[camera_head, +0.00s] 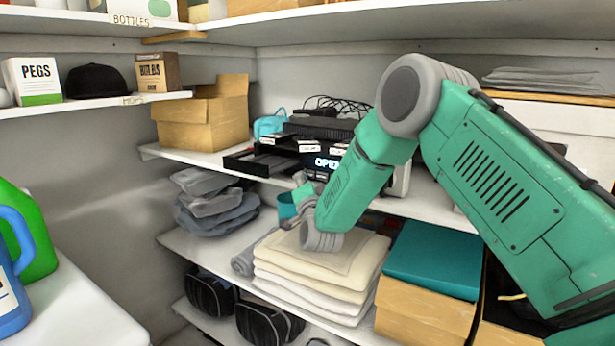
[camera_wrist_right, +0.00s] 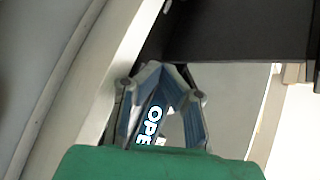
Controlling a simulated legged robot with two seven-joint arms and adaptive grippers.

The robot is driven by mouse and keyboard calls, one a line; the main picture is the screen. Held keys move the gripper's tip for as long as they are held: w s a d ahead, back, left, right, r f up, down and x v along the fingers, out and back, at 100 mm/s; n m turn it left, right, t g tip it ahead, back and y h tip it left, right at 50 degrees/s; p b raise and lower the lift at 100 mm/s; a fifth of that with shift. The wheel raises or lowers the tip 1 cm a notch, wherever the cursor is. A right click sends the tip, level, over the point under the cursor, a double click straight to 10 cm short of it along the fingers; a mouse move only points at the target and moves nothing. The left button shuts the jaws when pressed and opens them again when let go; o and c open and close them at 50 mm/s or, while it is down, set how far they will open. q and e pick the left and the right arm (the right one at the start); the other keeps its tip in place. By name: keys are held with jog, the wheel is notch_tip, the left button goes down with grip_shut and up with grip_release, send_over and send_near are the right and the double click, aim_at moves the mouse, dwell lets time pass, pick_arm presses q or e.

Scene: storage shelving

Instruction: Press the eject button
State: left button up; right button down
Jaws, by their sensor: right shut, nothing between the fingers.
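A black player (camera_head: 318,128) sits on the middle shelf, its tray (camera_head: 258,163) slid out to the left. Its lit display (camera_head: 325,163) begins "OPE"; my right arm covers the rest. In the right wrist view the display (camera_wrist_right: 150,125) shows between my fingers, and a dark flat part (camera_wrist_right: 235,28) lies beyond them. I cannot make out the eject button. My right gripper (camera_head: 304,182) is just in front of and below the player, partly hidden by my wrist. In the wrist view its fingers (camera_wrist_right: 168,72) are shut and empty. Contact with the player cannot be told. My left gripper is not in view.
A cardboard box (camera_head: 205,115) stands left of the player. Folded cream towels (camera_head: 345,262) lie on the shelf below my forearm, with a teal-lidded box (camera_head: 432,258) to their right. Grey folded cloths (camera_head: 215,205) lie to the left. The middle shelf edge (camera_head: 405,208) runs below the player.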

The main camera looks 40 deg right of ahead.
dwell(0.3)
jog(key=shift+w+d+r, duration=0.1)
jog(key=shift+d+r, duration=0.05)
jog(key=shift+d, duration=0.2)
jog(key=shift+w+d+r+b, duration=0.1)
jog(key=shift+d+r+b, duration=0.1)
jog(key=shift+d+b, duration=0.2)
dwell(0.9)
jog(key=shift+d+f, duration=0.1)
jog(key=shift+f, duration=0.15)
jog(key=shift+s+a+f, duration=0.35)
jog(key=shift+a+f, duration=0.15)
jog(key=shift+a, duration=0.2)
jog(key=shift+r, duration=0.1)
